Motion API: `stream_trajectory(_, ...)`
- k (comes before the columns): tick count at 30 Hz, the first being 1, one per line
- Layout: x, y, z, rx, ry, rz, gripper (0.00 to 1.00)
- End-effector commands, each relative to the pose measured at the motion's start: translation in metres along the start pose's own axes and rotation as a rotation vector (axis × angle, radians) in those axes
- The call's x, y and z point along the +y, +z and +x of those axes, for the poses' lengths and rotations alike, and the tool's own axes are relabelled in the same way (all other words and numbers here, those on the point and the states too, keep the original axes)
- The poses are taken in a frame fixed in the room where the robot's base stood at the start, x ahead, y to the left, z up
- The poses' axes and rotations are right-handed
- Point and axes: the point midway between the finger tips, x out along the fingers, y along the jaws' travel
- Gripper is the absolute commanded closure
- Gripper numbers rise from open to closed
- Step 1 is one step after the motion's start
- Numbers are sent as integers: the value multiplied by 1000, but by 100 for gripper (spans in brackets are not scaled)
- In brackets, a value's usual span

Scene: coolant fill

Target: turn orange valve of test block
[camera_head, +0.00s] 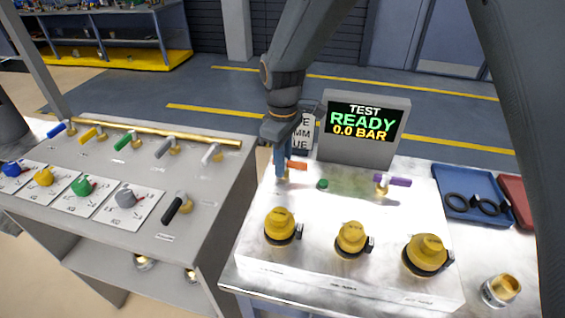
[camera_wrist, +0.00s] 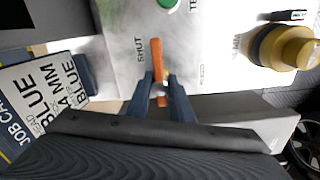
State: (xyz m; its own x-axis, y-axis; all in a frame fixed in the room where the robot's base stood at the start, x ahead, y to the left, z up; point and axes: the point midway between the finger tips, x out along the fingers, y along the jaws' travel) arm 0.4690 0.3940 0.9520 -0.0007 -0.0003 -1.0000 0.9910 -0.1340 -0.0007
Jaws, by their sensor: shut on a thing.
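The orange valve (camera_head: 297,165) is a small lever at the back left of the white test block (camera_head: 330,270). In the wrist view the orange lever (camera_wrist: 157,58) points away from my gripper, beside the printed word SHUT. My gripper (camera_head: 283,172) reaches down from above onto the valve. In the wrist view my gripper (camera_wrist: 160,88) has its two blue fingers on either side of the lever, shut on it near its lower end. The valve's body under the lever is mostly hidden by the fingers.
A display (camera_head: 365,122) reading TEST READY 0.0 BAR stands behind the block. A purple lever (camera_head: 393,181), a green button (camera_head: 322,184) and yellow caps (camera_head: 351,239) are on the block. A job card (camera_wrist: 45,105) stands close to my gripper. A blue tray (camera_head: 452,211) lies right.

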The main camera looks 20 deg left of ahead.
Motion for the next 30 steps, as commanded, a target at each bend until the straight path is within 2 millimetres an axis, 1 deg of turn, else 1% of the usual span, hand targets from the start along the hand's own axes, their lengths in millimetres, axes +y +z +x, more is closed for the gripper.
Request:
stream_trajectory(4, 1, -1, -2, 3, 3, 0, 100)
stream_trajectory(5, 1, -1, -2, 3, 3, 0, 77)
stream_trajectory(6, 1, -1, -2, 3, 3, 0, 70)
stream_trajectory(8, 1, -1, -2, 3, 2, 0, 62)
stream_trajectory(16, 1, 0, -1, 1, 1, 1, 62)
stream_trajectory(19, 1, -1, -6, 2, 2, 1, 62)
stream_trajectory(23, 2, -1, -22, 4, 4, 1, 62)
stream_trajectory(30, 1, -1, -60, 4, 4, 0, 62)
